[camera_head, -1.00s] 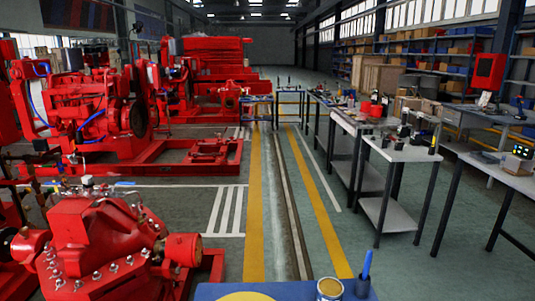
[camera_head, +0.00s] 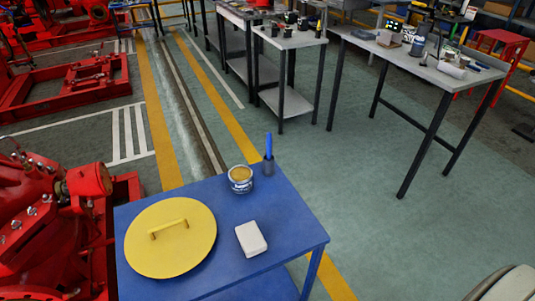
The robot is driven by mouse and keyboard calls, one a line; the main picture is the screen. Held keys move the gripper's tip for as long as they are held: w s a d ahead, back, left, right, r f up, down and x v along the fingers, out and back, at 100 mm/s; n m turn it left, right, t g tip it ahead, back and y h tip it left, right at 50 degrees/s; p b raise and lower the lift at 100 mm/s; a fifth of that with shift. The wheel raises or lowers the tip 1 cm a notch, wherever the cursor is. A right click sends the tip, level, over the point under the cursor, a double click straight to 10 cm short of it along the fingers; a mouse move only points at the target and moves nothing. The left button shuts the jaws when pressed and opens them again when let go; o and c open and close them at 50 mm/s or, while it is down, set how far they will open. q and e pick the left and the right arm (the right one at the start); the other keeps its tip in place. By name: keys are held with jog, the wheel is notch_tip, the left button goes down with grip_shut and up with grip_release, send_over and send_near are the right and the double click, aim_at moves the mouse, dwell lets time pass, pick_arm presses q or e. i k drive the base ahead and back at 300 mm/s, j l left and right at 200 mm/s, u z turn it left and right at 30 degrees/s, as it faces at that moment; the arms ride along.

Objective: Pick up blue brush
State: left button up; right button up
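A blue brush (camera_head: 268,145) stands upright in a small dark holder (camera_head: 268,167) at the far edge of the blue table (camera_head: 290,216). Its blue handle points up. The part inside the holder is hidden. Neither of my grippers shows in the head view.
On the blue table are an open can (camera_head: 241,180) left of the brush, a round yellow lid with a handle (camera_head: 170,238) and a white block (camera_head: 251,238). Red pump machinery (camera_head: 40,215) stands close on the left. A grey workbench (camera_head: 420,68) stands at the upper right, with clear floor (camera_head: 370,200) before it.

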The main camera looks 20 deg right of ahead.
aim_at(269, 136)
jog(key=u, duration=1.05)
jog(key=z, duration=1.8)
jog(key=i+l+z, duration=0.2)
jog(key=l, duration=0.2)
jog(key=i+l+z, duration=0.2)
jog(key=l, duration=0.2)
jog(key=k, duration=0.05)
